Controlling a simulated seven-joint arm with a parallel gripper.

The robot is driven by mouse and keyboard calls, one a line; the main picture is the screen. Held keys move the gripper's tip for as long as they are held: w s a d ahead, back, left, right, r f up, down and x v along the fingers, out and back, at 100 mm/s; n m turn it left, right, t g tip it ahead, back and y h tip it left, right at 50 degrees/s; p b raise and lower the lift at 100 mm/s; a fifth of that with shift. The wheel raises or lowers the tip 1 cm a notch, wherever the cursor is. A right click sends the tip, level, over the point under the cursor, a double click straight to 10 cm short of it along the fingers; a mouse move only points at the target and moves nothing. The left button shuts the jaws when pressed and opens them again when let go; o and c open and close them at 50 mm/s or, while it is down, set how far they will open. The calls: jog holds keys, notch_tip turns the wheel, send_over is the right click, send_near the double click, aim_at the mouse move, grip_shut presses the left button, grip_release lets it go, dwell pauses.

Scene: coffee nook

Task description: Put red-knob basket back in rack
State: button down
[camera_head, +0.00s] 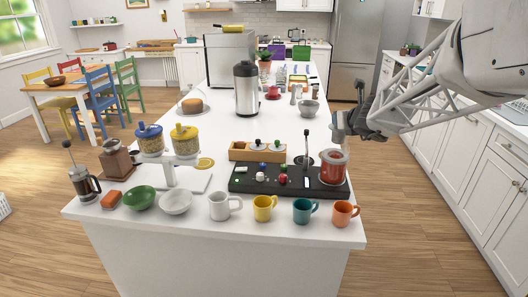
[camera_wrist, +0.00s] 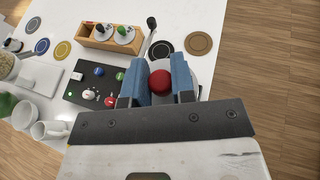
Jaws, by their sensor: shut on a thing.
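My gripper (camera_wrist: 160,88) is shut on the red-knob basket, with its round red knob (camera_wrist: 160,82) between the two blue fingers in the wrist view. In the head view the basket (camera_head: 338,125) shows as a small grey shape at my gripper (camera_head: 350,122), above the counter's right edge. The fingers hide most of it. The wooden rack (camera_head: 236,154) stands on the counter to the left of my gripper. It also shows in the wrist view (camera_wrist: 88,40). A black-knob and a green-knob basket sit in its middle and right places; its left place looks empty.
A red jar with a grey lid (camera_head: 333,170) stands on the right end of the black panel (camera_head: 240,184), which has several coloured knobs. A thin dark upright (camera_head: 306,142) rises between rack and gripper. Several mugs line the front edge. A steel flask (camera_head: 246,90) stands behind the rack.

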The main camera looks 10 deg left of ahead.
jog(key=shift+w+a+r, duration=0.1)
jog(key=shift+w+a, duration=0.4)
jog(key=w+a+f+n+g+y, duration=0.1)
jog(key=w+a+n+g+y, duration=0.5)
jog(key=a, duration=0.6)
jog(key=w+a+n+g+y, duration=0.2)
jog(key=w+a+n, duration=0.2)
jog(key=w+a, duration=0.6)
jog(key=a+f+n+g, duration=0.2)
jog(key=a, duration=0.5)
jog(key=a+f+n+g, duration=0.2)
jog(key=a+f, duration=0.1)
jog(key=a, duration=0.3)
jog(key=shift+w+a+g+y, duration=0.25)
jog(key=shift+a+g+y, duration=0.05)
jog(key=shift+a+y, duration=0.1)
jog(key=shift+f, duration=0.1)
jog(key=shift+f, duration=0.25)
jog(key=shift+f, duration=2.9)
